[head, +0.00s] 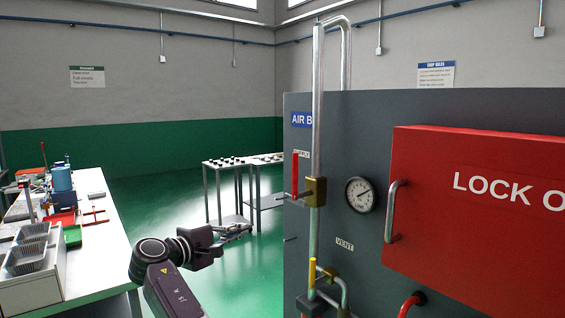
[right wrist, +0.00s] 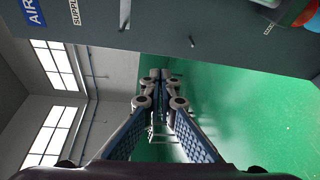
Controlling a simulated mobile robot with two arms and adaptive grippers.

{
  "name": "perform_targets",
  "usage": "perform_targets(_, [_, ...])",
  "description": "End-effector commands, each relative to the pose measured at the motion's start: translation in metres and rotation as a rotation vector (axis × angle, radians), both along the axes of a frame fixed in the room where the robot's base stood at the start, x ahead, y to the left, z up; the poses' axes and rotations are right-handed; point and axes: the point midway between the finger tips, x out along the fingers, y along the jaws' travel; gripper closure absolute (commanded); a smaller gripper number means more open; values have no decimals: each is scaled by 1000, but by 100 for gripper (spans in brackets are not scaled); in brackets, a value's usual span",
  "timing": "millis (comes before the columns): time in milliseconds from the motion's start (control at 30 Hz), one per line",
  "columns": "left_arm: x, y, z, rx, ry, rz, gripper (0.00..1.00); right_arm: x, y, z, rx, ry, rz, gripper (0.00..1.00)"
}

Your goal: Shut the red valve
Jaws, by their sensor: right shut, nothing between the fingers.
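The red valve has a red lever handle (head: 295,174) standing upright, parallel to the vertical metal pipe (head: 317,110). The lever's lower end joins a brass valve body (head: 315,191) on that pipe, at the left edge of the grey panel. My right gripper (head: 248,231) is in front of the panel, lower than the red lever and to its left in the head view. It is apart from the lever. Its fingers (right wrist: 160,76) are shut and empty in the right wrist view, where I cannot clearly make out the red lever. My left gripper is not in view.
A gauge (head: 361,195), a yellow-handled valve (head: 312,272) marked VENT and a protruding red lockout box (head: 480,205) are on the panel. A white workbench (head: 95,262) with trays stands at left. Open green floor (head: 190,180) lies beyond my right arm.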

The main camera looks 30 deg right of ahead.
Motion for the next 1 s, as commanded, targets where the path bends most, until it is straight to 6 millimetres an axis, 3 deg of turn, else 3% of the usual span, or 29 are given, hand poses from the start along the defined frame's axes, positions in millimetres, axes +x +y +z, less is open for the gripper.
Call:
perform_targets(33, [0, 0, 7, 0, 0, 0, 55, -8, 0, 44, -19, -36, -36, 100])
perform_targets(100, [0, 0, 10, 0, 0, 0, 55, -22, 0, 86, -42, -74, -84, 100])
perform_targets(200, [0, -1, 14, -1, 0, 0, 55, -40, 0, 130, -64, -114, -140, 100])
perform_targets(300, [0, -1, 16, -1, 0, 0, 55, -52, 0, 155, -76, -139, -177, 100])
perform_targets(433, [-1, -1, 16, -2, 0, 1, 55, -59, 0, 167, -82, -150, -197, 100])
perform_targets(767, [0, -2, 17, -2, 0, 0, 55, -59, -1, 167, -82, -151, -197, 100])
perform_targets(1000, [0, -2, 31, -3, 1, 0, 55, -53, -28, 170, -81, -152, -198, 100])
